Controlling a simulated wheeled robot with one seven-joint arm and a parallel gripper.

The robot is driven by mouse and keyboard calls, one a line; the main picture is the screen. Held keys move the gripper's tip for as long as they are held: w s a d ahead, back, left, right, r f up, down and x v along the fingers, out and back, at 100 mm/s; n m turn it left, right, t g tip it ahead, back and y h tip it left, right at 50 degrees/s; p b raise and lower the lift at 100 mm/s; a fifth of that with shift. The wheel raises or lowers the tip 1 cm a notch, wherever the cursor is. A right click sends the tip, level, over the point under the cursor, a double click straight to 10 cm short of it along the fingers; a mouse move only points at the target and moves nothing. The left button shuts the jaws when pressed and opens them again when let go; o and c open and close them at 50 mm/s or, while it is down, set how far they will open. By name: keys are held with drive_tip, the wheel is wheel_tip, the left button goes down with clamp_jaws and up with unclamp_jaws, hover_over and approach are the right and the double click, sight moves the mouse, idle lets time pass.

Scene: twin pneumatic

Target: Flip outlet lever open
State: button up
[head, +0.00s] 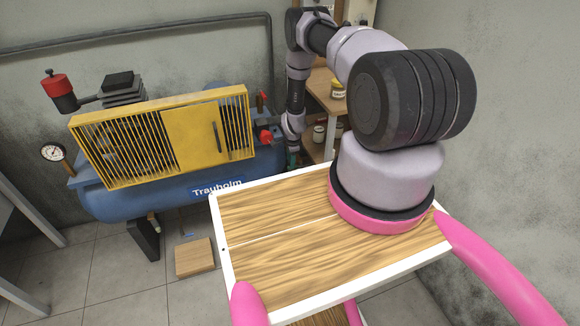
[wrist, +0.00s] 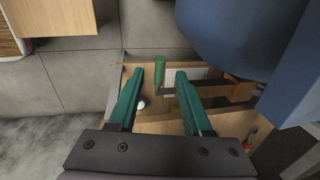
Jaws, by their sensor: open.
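The wrist view shows a green cylindrical grip (wrist: 160,69) beside a dark bar, which looks like the outlet lever; I cannot be sure. My gripper (wrist: 159,74) has two teal fingers spread apart, with the green grip appearing between their tips. How far the grip lies beyond the tips, or whether they touch it, I cannot tell. In the head view my gripper (head: 292,160) is a small, partly hidden shape by the right end of the compressor's blue tank (head: 140,200). The lever is not clear there.
The blue tank (wrist: 230,40) fills the upper right of the wrist view. In the head view, a yellow guard (head: 165,135), a red knob (head: 266,137) and a pressure gauge (head: 53,153) are on the compressor. Wooden shelving (head: 325,92) with jars stands behind my arm.

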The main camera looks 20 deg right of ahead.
drive_tip(key=shift+w+f, duration=0.2)
drive_tip(key=shift+f, duration=0.95)
drive_tip(key=shift+w+f, duration=0.2)
drive_tip(key=shift+f, duration=0.9)
drive_tip(key=shift+c, duration=0.3)
clamp_jaws()
